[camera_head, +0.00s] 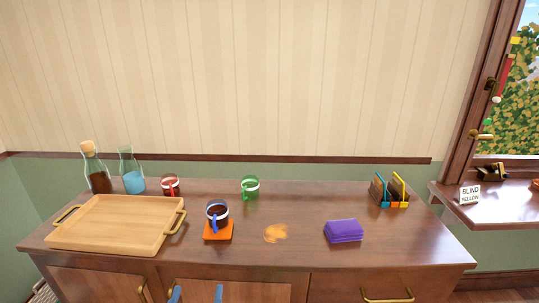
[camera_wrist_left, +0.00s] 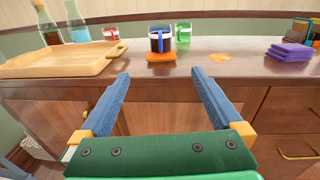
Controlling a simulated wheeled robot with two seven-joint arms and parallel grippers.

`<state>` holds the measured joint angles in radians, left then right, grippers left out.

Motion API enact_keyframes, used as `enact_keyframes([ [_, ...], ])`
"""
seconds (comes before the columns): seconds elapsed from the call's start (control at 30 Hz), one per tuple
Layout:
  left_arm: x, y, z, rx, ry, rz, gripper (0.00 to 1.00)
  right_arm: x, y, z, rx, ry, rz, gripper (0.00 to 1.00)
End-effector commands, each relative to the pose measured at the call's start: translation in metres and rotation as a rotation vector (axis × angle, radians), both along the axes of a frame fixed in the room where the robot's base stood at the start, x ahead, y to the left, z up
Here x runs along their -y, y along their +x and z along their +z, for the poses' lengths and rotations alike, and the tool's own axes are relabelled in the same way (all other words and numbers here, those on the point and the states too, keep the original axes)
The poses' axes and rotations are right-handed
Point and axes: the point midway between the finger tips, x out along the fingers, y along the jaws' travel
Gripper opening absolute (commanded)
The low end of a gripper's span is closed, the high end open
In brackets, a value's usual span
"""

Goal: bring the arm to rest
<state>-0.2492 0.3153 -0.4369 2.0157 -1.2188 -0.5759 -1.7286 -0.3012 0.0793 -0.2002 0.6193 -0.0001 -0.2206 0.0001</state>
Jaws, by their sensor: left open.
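My left gripper shows at the bottom of the head view (camera_head: 196,293), where only its blue fingertips are visible. In the left wrist view its two blue fingers (camera_wrist_left: 160,88) stand wide apart with nothing between them. They are in front of the sideboard (camera_wrist_left: 165,68), below its top edge. A blue-handled mug (camera_head: 217,212) with dark contents stands on an orange coaster (camera_head: 218,232) beyond the fingers. My right gripper is in neither view.
A red mug (camera_head: 170,185) and a green mug (camera_head: 250,187) stand behind. An orange-brown spill (camera_head: 276,232), folded purple cloth (camera_head: 343,230) and small organizer (camera_head: 389,190) are rightward.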

Motion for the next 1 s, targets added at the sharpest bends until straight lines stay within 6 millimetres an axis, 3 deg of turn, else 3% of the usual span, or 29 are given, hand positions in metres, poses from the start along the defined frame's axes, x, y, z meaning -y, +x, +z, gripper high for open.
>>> enact_keyframes([
  [0.33, -0.009, -0.006, -0.077, -0.206, -0.301, 0.053, 1.0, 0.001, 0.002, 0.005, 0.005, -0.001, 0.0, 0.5],
  [0.57, -0.022, -0.037, -0.169, -0.439, -0.711, 0.225, 1.0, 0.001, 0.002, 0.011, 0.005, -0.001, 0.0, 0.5],
  [0.67, -0.03, -0.068, -0.22, -0.55, -0.967, 0.391, 1.0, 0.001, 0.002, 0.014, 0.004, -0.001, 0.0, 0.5],
  [0.77, -0.037, -0.12, -0.277, -0.642, -1.304, 0.675, 1.0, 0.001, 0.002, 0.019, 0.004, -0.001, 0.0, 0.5],
  [0.8, -0.039, -0.15, -0.3, -0.659, -1.459, 0.839, 1.0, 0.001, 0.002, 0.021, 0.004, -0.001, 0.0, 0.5],
  [0.9, -0.041, -0.23, -0.344, -0.591, -1.814, 1.307, 1.0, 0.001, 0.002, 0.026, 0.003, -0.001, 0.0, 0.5],
  [1.0, -0.039, -0.293, -0.364, -0.415, -2.023, 1.697, 1.0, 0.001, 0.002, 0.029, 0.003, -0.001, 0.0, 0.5],
])
